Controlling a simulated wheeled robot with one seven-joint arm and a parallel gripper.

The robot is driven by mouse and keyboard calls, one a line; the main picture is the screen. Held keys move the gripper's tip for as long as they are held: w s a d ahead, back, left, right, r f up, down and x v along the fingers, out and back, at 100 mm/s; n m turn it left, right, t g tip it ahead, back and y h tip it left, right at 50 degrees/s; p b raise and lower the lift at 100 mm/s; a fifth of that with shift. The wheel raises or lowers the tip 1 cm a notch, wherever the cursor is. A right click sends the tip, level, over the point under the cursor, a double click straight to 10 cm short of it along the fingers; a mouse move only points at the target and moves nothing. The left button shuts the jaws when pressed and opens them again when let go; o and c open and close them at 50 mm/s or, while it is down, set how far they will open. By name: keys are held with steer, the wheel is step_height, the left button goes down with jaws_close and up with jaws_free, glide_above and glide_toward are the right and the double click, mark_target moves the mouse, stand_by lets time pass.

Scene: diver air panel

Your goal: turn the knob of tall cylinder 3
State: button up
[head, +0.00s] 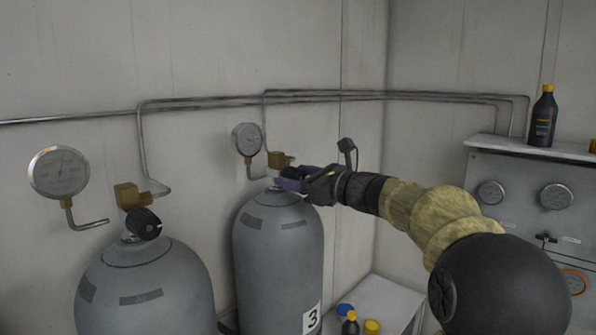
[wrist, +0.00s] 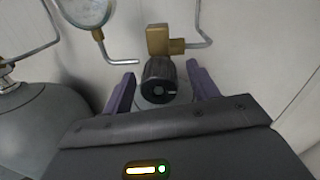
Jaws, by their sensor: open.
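Tall cylinder 3 (head: 278,250) is grey, with a "3" label low on its front, and stands in the middle of the head view. Its black knob (wrist: 158,80) shows in the wrist view, below a brass valve block (wrist: 159,40). My gripper (wrist: 160,88) is open, with one purple finger on each side of the knob. In the head view my gripper (head: 290,180) is at the cylinder's top and partly hides the knob.
Another grey cylinder (head: 145,290) with a black knob and gauge stands to the left. Pipes (head: 210,101) run along the wall behind. A panel with gauges (head: 525,200) is at right, with a dark bottle (head: 543,118) on top. A low white surface (head: 385,300) holds small bottles.

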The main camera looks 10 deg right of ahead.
steer(key=c, duration=1)
